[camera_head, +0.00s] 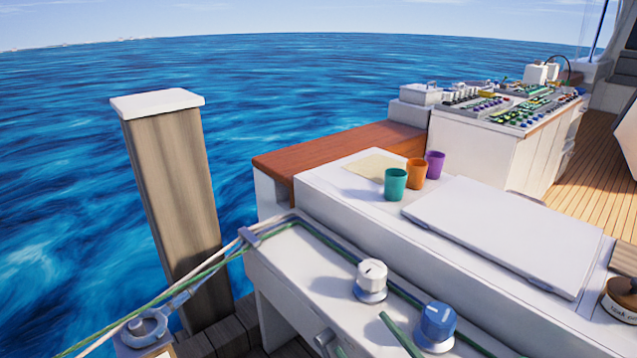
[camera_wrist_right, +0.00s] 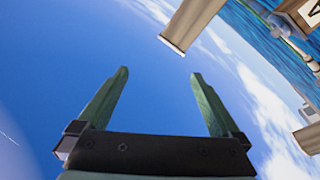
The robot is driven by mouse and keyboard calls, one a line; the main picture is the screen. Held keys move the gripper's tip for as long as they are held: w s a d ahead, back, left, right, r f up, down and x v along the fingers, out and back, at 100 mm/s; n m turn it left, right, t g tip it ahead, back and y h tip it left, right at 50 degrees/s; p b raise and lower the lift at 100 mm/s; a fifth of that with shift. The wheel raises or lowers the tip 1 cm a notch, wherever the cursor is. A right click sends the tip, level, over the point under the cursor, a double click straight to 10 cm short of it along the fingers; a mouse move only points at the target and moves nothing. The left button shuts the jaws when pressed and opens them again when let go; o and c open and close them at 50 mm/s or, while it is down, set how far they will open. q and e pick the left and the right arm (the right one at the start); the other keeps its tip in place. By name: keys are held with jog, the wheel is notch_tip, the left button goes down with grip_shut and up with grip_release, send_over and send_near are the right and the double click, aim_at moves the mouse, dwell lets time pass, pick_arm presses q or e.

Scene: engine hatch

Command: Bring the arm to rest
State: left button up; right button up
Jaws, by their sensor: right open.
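My right gripper (camera_wrist_right: 160,74) shows in the wrist view with its two green fingers spread wide and only sky between them. In the head view, green finger parts of the right gripper (camera_head: 361,331) show at the bottom edge, in front of the white ledge. It holds nothing that I can see. The rest of the right arm is outside the head view. My left gripper is not in view.
A white knob (camera_head: 371,278) and a blue knob (camera_head: 436,325) stand on the ledge close by. Teal (camera_head: 396,184), orange (camera_head: 416,173) and purple (camera_head: 435,164) cups stand behind, left of a white hatch lid (camera_head: 505,235). A wooden post (camera_head: 172,195) rises at left.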

jog(key=s+d+f+m+g+h, duration=0.25)
jog(key=s+f, duration=0.25)
jog(key=f, duration=0.3)
jog(key=s+d+f+m+g+h, duration=0.1)
jog(key=s+f+m+g+h, duration=0.15)
jog(key=s+f+m, duration=0.35)
jog(key=s+d+f+m+g+h, duration=0.15)
jog(key=s+f+g, duration=0.25)
jog(key=f, duration=0.5)
pick_arm(q)
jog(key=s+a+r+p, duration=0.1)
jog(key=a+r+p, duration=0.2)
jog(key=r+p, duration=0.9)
jog(key=p, duration=0.4)
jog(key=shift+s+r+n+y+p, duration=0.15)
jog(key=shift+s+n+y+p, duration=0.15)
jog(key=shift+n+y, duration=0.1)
pick_arm(e)
jog(key=d+r+t+h, duration=0.1)
jog(key=d+r, duration=0.2)
jog(key=r, duration=1)
jog(key=shift+s+d, duration=0.15)
jog(key=shift+d, duration=0.15)
jog(key=shift+h, duration=0.25)
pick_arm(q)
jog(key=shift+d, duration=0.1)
